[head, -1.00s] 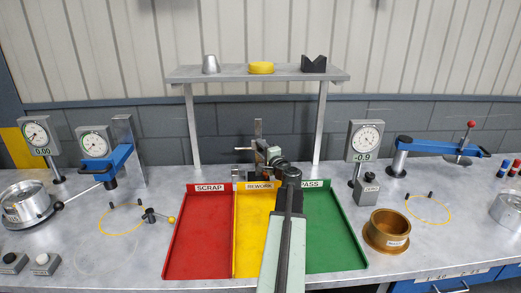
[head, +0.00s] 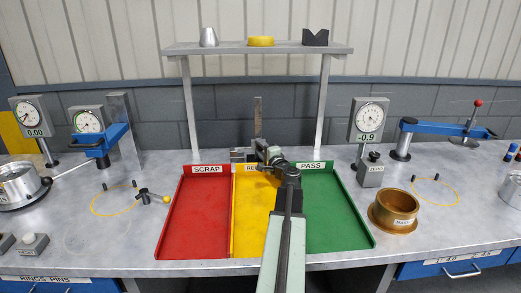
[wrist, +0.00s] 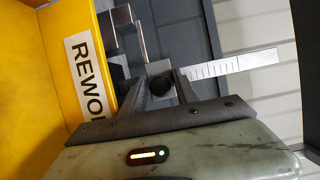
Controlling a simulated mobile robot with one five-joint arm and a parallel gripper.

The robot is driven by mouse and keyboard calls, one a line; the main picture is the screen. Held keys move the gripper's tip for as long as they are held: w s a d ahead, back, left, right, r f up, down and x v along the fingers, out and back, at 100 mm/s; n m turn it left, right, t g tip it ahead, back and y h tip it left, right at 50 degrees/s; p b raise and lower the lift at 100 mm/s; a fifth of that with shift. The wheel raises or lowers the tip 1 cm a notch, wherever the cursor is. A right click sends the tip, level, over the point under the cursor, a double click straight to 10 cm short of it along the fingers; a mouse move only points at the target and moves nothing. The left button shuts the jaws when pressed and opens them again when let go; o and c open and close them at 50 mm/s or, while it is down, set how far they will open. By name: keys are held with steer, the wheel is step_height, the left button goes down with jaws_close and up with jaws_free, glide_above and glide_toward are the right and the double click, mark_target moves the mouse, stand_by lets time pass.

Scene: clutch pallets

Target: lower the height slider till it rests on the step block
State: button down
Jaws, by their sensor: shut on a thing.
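The height slider (wrist: 155,68) is a small grey block with a dark round knob, on an upright steel scale (wrist: 235,66) behind the yellow tray. My gripper (wrist: 162,88) is shut on the slider's knob, its dark fingers on either side. In the head view my gripper (head: 268,153) is behind the tray, and the scale (head: 258,117) rises well above it. A bright metal arm (wrist: 126,22) reaches out from the slider. Grey stepped metal (wrist: 106,28), seemingly the step block, lies close beside it; I cannot tell whether they touch.
Red SCRAP (head: 194,220), yellow REWORK (head: 250,225) and green PASS (head: 335,215) trays lie in front, under my arm. A shelf (head: 225,48) on posts stands behind. A brass ring (head: 395,208) and a dial gauge (head: 368,120) stand to the right.

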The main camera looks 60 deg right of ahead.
steer(key=c, duration=1.2)
jaws_free()
steer(key=shift+f, duration=0.1)
steer(key=shift+s+a, duration=0.1)
steer(key=v, duration=0.7)
steer(key=shift+s+a, duration=0.2)
steer(key=shift+s, duration=0.05)
